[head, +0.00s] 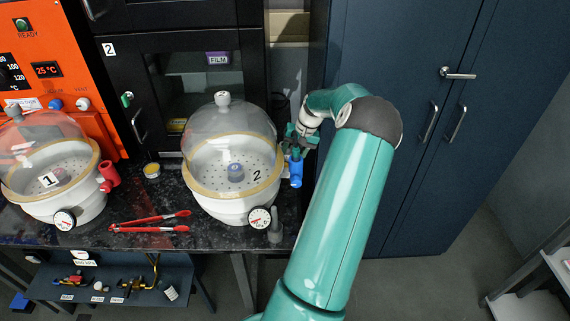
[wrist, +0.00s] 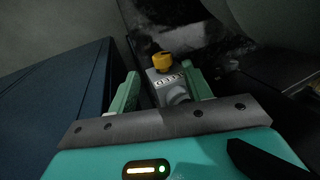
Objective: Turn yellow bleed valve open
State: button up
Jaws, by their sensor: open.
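In the wrist view a yellow knob (wrist: 162,61) sits on top of a grey body (wrist: 164,84) with a small marked label. It shows beyond and between my fingertips, and I see no contact with the yellow knob. My gripper (wrist: 162,84) is open, its two green fingers on either side of the grey body. In the head view my gripper (head: 299,139) is at the right side of glass-domed vessel 2 (head: 235,206), just above a blue handle (head: 296,170). I cannot make out the yellow knob in the head view.
Vessel 1 (head: 82,205) with a red handle (head: 109,176) stands at the left. Red tongs (head: 150,222) and a small yellow-topped jar (head: 152,170) lie between the vessels on the dark counter (head: 140,238). Blue cabinets (head: 405,200) rise close behind my arm at the right.

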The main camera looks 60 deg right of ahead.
aim_at(287, 165)
jog(key=x, duration=0.5)
jog(key=shift+w+a+f, duration=0.1)
jog(key=shift+f, duration=0.15)
jog(key=c, duration=1)
